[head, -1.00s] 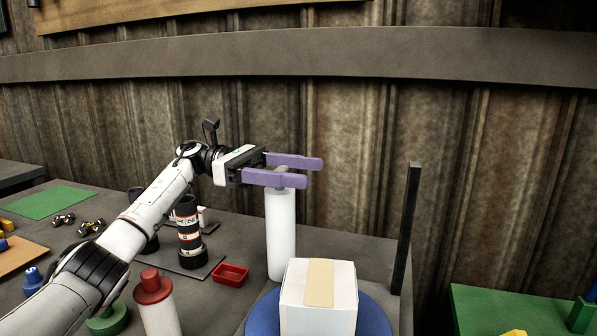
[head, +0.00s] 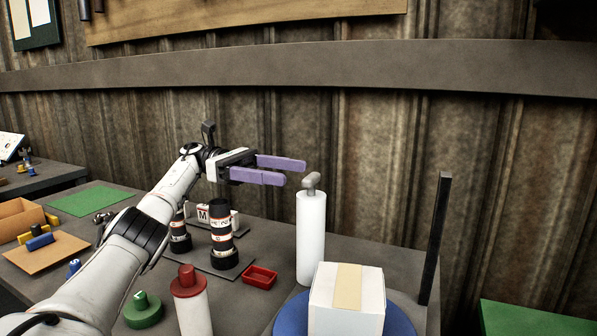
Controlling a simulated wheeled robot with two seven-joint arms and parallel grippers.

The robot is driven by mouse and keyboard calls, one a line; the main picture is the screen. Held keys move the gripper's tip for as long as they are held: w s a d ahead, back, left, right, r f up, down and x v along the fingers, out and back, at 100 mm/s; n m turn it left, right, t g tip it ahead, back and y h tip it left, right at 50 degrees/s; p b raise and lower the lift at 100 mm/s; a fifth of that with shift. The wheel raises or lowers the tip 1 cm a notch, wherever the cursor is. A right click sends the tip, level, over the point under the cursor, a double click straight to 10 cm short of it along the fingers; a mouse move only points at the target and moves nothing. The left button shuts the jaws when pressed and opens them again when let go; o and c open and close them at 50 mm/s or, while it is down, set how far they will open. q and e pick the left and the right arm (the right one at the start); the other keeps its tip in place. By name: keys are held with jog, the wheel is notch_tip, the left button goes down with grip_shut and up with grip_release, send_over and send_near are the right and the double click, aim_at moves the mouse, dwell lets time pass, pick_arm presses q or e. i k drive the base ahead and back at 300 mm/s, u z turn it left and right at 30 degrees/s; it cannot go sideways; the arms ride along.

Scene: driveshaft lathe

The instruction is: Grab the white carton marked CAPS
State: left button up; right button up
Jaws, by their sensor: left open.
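A white carton (head: 345,305) with a tan tape strip on top sits on a round blue stand (head: 400,322) at the bottom right of the head view. I see no CAPS marking on the faces that show. My left gripper (head: 295,172), with two purple fingers, is open and empty. It is above the table, up and to the left of the carton, beside the grey top of a white cylinder (head: 311,235). My right gripper is not in view.
A black post (head: 435,240) stands right of the carton. A red tray (head: 260,277), dark banded cylinders (head: 221,235), a red-capped white cylinder (head: 190,300) and a green knob (head: 143,310) stand to the left. A green surface (head: 530,318) is at the right.

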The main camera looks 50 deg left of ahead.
aim_at(345, 300)
jog(key=k, duration=1.5)
